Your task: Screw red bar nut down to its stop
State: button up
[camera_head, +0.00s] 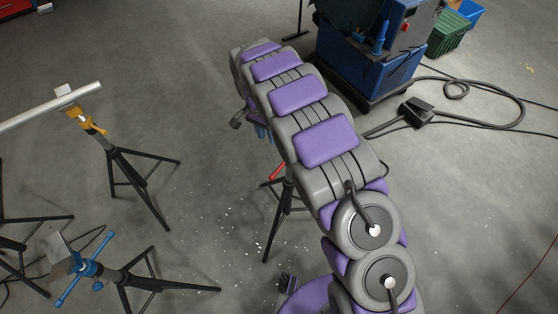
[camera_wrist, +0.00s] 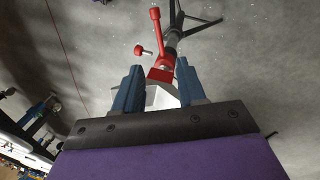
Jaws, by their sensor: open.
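The red bar nut (camera_wrist: 160,42) shows in the wrist view at the upper middle, on a black tripod stand (camera_wrist: 178,22). One red arm points up in the picture and a short one points left. A pale head piece (camera_wrist: 161,97) shows below the red part, between my fingers. My gripper (camera_wrist: 158,67) is open, with one blue finger on each side of the red part's lower end; I cannot tell whether either touches. In the head view, a bit of the red part (camera_head: 278,172) shows left of my arm, which hides most of the stand.
A stand with an orange nut (camera_head: 88,122) bears a pale pipe (camera_head: 50,107) at left. A stand with a blue bar nut (camera_head: 90,268) is at lower left. A blue machine (camera_head: 352,62) and cables (camera_head: 480,125) lie right of my arm. Pale specks dot the floor.

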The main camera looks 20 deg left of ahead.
jog(key=d+f, duration=0.1)
jog(key=f, duration=0.4)
jog(key=d+f+b, duration=0.1)
jog(key=f, duration=0.5)
jog(key=s+d+f+b, duration=0.1)
jog(key=f, duration=0.4)
jog(key=shift+s+d+f, duration=0.1)
jog(key=shift+d+f, duration=0.15)
jog(key=shift+f, duration=0.05)
jog(key=shift+a, duration=0.1)
jog(key=shift+c, duration=0.2)
grip_shut()
